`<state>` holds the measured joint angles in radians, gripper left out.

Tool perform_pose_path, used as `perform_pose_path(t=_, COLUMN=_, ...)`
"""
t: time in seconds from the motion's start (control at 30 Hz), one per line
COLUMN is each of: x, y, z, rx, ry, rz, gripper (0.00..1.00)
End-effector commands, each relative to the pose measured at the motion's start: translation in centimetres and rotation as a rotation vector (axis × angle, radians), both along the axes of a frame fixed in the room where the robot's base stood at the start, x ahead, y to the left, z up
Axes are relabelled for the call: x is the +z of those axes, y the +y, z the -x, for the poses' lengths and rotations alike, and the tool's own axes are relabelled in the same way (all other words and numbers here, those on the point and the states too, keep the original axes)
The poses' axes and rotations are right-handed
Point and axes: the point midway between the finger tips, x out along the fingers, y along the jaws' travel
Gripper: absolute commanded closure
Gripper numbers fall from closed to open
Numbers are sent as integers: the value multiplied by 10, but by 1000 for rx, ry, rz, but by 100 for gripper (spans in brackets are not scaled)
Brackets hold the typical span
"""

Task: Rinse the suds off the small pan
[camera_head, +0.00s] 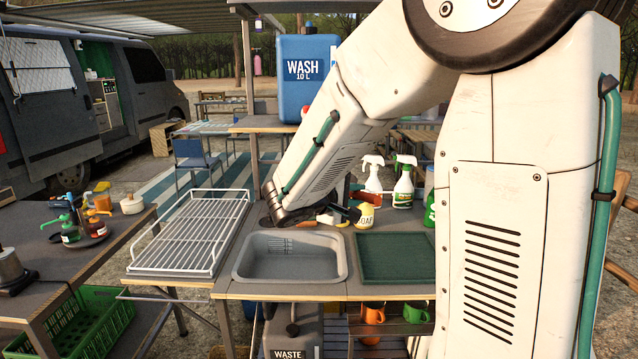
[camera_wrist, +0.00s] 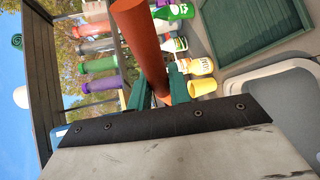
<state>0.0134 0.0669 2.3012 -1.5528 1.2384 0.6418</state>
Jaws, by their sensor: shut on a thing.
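My gripper (camera_head: 325,214) is low over the back edge of the sink in the head view. In the wrist view its green fingers (camera_wrist: 158,92) are shut on an orange-brown cylindrical bar (camera_wrist: 145,45), which looks like a handle. What the bar belongs to is out of view or hidden by my arm. I cannot make out the small pan or any suds. The grey sink basin (camera_head: 290,262) looks empty; its corner shows in the wrist view (camera_wrist: 296,68). The blue wash-water container (camera_head: 292,88) stands behind, above the sink.
A white wire drying rack (camera_head: 190,262) is left of the sink, and a green tray (camera_head: 395,262) is right of it. Spray bottles (camera_head: 403,186) and a yellow soap bottle (camera_head: 365,215) stand behind the tray. A waste container (camera_head: 293,340) is below. A cluttered table (camera_head: 95,255) is at left.

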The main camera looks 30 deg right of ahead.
Motion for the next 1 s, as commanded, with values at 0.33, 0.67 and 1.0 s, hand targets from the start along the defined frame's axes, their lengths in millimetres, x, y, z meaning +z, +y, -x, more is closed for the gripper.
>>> perform_pose_path(t=0.33, x=1, y=0, z=0, rx=0, ry=-2, rz=1, gripper=100)
perform_pose_path(t=0.67, x=18, y=0, z=21, rx=0, ry=-4, rz=1, gripper=100)
perform_pose_path(t=1.0, x=38, y=1, z=46, rx=0, ry=-3, rz=0, gripper=100)
